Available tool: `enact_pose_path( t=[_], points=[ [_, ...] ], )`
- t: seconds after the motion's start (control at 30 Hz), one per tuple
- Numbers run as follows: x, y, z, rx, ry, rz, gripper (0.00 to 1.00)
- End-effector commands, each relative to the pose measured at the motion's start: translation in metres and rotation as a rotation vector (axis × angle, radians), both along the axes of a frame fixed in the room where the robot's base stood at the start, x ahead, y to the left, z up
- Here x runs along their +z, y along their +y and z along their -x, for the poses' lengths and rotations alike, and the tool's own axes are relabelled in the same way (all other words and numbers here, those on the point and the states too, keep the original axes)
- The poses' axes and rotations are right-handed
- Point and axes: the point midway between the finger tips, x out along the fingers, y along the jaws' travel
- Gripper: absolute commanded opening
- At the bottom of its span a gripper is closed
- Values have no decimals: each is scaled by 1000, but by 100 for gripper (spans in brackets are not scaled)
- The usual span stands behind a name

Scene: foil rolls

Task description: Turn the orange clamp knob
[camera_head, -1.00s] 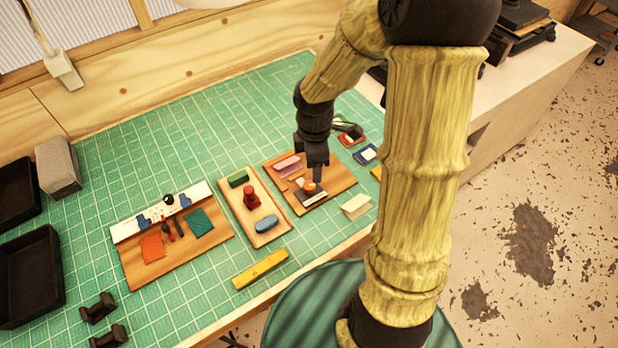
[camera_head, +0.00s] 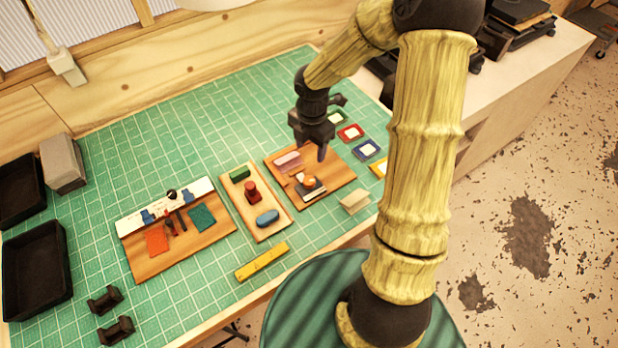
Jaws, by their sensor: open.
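The orange clamp knob (camera_head: 309,181) sits on a dark and grey clamp block (camera_head: 312,192) on the right wooden board (camera_head: 338,172). My gripper (camera_head: 309,152) is above the far part of that board, behind and above the knob in the picture, and apart from it. It is open, with nothing seen between its fingers. The knob is in plain view; its exact turn angle is too small to tell.
A pink block (camera_head: 288,162) lies on the same board, left of the knob. A board with a red knob-like piece (camera_head: 252,192) stands to the left. Small coloured frames (camera_head: 367,150) lie to the right, and a cream block (camera_head: 355,201) stands in front.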

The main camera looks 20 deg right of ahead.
Motion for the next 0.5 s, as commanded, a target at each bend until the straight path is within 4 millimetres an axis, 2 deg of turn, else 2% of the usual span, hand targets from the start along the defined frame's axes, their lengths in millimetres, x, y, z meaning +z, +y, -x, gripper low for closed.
enact_pose_path(
  t=[0.5],
  points=[
    [-91, 2, -1, 1, 5, 0, 56]
  ],
)
